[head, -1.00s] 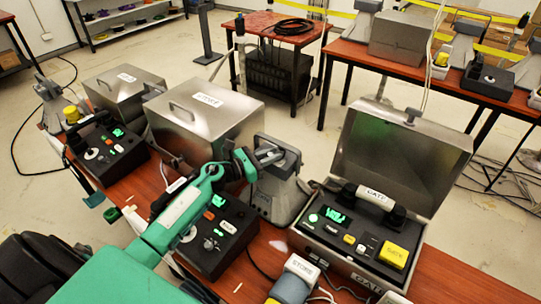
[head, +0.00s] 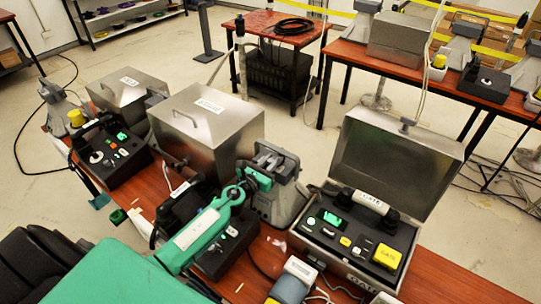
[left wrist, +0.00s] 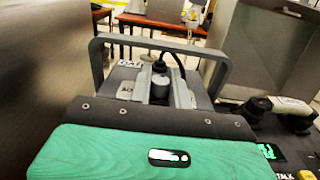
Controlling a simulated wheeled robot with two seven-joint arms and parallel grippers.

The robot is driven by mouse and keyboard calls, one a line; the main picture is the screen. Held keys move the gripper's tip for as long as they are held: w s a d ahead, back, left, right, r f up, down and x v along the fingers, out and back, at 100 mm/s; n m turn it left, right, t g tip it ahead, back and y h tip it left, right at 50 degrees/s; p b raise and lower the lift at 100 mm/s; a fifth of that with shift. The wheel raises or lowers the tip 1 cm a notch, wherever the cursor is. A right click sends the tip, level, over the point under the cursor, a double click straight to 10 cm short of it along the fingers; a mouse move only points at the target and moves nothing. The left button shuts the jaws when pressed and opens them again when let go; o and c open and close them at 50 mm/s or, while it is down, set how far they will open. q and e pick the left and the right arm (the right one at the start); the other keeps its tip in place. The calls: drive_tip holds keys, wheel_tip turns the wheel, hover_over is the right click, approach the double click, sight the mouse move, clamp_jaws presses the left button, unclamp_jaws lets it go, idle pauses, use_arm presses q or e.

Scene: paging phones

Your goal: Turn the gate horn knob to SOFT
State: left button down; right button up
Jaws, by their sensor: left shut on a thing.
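A grey horn (head: 283,200) stands on the wooden table between the middle phone and the open gate phone box (head: 365,232). My left gripper (head: 270,160) is at the top of this horn. In the left wrist view the two pale fingers (left wrist: 159,92) stand on either side of a small grey cylindrical knob (left wrist: 160,86), and the gripper is shut on it. The horn's grey bracket (left wrist: 165,42) arches around them. The knob's pointer and SOFT mark cannot be read. My right gripper is not in view.
The gate box's raised steel lid (head: 395,160) stands to the right of the horn. A closed steel box (head: 205,130) is to the left. Cables lie on the table.

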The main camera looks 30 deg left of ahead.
use_arm(q)
drive_tip(key=n+y+p, duration=0.1)
drive_tip(key=n+y, duration=0.1)
drive_tip(key=y, duration=0.2)
drive_tip(key=shift+d+r+n+p, duration=0.1)
drive_tip(key=shift+n+p, duration=0.2)
drive_tip(key=shift+n, duration=0.1)
drive_tip(key=shift+n+g+y, duration=0.8)
drive_tip(key=shift+n+y, duration=0.8)
drive_tip(key=shift+y, duration=1)
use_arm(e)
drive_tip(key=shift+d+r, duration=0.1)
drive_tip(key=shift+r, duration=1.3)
use_arm(q)
drive_tip(key=shift+n, duration=0.3)
drive_tip(key=c, duration=1.4)
unclamp_jaws()
drive_tip(key=shift+o, duration=0.2)
